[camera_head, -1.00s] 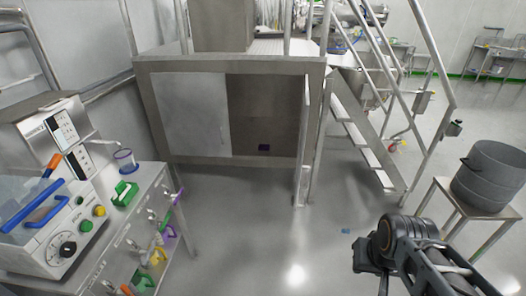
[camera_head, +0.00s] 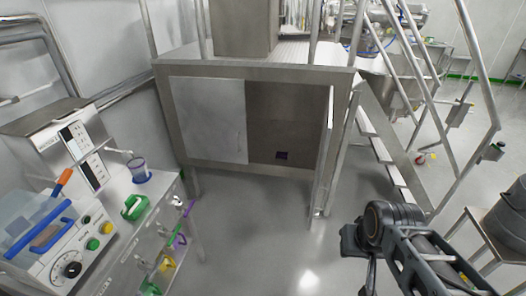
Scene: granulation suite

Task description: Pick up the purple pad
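The purple pad (camera_head: 282,155) is a small dark purple square. It sits low inside the open right part of the steel cabinet (camera_head: 175,152), near the bottom edge of the opening. My gripper (camera_head: 362,262) hangs at the lower right of the view, at the end of my arm, in front of and to the right of the cabinet. It is well apart from the pad. Its fingers point down and are seen edge-on, so I cannot tell whether they are open or shut.
An open cabinet door (camera_head: 325,155) juts out right of the opening. Metal stairs (camera_head: 395,165) with rails rise at the right. A bench (camera_head: 150,215) with instruments and hanging coloured tools stands at the left. A grey pot (camera_head: 508,215) is at the right edge. Floor ahead is clear.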

